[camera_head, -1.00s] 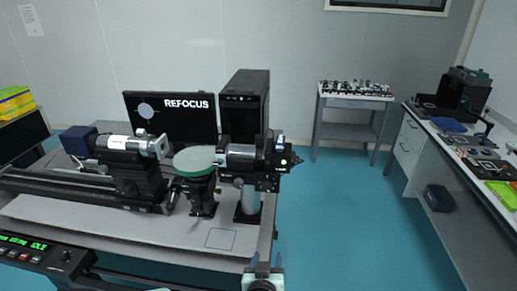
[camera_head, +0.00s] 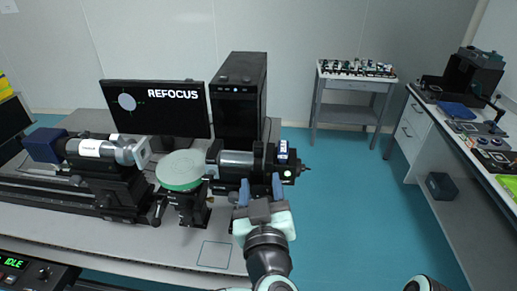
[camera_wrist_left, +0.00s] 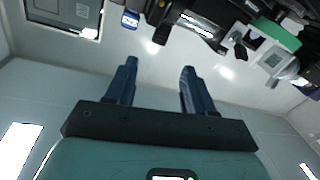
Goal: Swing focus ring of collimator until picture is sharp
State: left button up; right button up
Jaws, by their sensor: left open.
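A silver and black barrel (camera_head: 237,160), which looks like the collimator, lies level on the bench at the right end of the rail. A black ring-like mount (camera_head: 262,160) and a green light sit at its right end. Which part is the focus ring I cannot tell. My left gripper (camera_head: 261,184) is open and empty, its blue fingers pointing up just in front of the mount; contact is unclear. In the left wrist view its fingers (camera_wrist_left: 158,82) are apart with nothing between them. The monitor (camera_head: 160,112) reads REFOCUS beside a pale disc. My right gripper is not in view.
A round green-rimmed stage (camera_head: 180,170) stands left of the barrel. Another barrel with a blue end box (camera_head: 44,146) lies further left. A black computer tower (camera_head: 238,100) stands behind. Open floor lies to the right, before a side bench (camera_head: 460,150).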

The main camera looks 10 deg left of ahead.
aim_at(258, 150)
pick_arm(q)
jog(key=w, duration=0.3)
jog(key=w+a+p, duration=0.1)
jog(key=w, duration=0.3)
jog(key=w+p, duration=0.1)
jog(key=w, duration=0.2)
jog(key=shift+w+a, duration=0.35)
jog(key=shift+w, duration=0.05)
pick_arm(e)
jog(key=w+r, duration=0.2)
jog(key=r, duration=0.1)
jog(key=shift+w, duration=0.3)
